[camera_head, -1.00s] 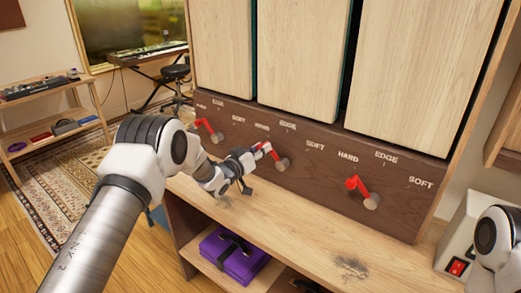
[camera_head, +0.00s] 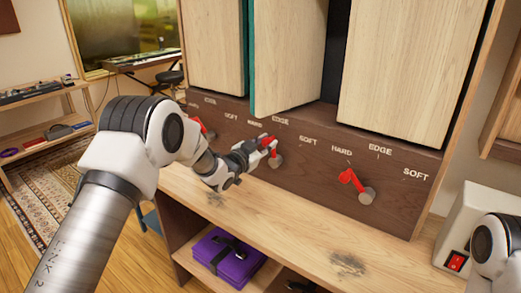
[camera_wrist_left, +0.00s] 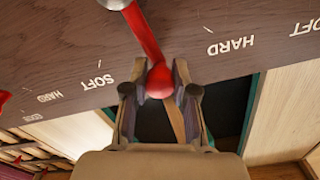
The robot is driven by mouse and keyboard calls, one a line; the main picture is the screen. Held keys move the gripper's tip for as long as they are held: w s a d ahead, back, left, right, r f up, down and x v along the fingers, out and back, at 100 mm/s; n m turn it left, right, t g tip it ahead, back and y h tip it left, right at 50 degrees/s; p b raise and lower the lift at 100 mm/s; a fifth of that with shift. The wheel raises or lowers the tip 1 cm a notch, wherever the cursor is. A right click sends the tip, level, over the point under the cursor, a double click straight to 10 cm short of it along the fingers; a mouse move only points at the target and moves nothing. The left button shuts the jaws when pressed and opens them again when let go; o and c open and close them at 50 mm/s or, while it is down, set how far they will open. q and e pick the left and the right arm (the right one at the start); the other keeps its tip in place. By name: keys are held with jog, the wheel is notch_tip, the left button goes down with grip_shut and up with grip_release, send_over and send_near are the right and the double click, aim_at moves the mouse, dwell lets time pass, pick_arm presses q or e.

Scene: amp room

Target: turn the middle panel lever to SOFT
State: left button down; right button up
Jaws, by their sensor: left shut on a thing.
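The middle lever (camera_head: 272,152) is red, on a grey round pivot on the dark wood board. In the left wrist view the red knob (camera_wrist_left: 160,82) sits between the two fingers (camera_wrist_left: 158,72). The middle panel (camera_head: 288,55) above is pale wood and stands angled, with a dark gap on its right. My right gripper is out of view.
The right lever (camera_head: 351,181) points up-left towards its HARD mark. A wooden ledge (camera_head: 290,213) runs below the board, mostly clear. A white box with a red switch (camera_head: 456,262) stands at the right.

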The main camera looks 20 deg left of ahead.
pick_arm(q)
jog(key=shift+s+d+f+m+b, duration=0.15)
jog(key=shift+d+f+m+b, duration=0.1)
jog(key=shift+d+m+b, duration=0.2)
jog(key=s+d+f+m+b, duration=0.2)
jog(key=d+m+b, duration=0.3)
jog(key=m+b, duration=0.4)
jog(key=shift+d+b, duration=0.3)
jog(key=shift+b, duration=0.1)
jog(key=shift+m, duration=0.35)
jog(key=c, duration=0.9)
grip_release()
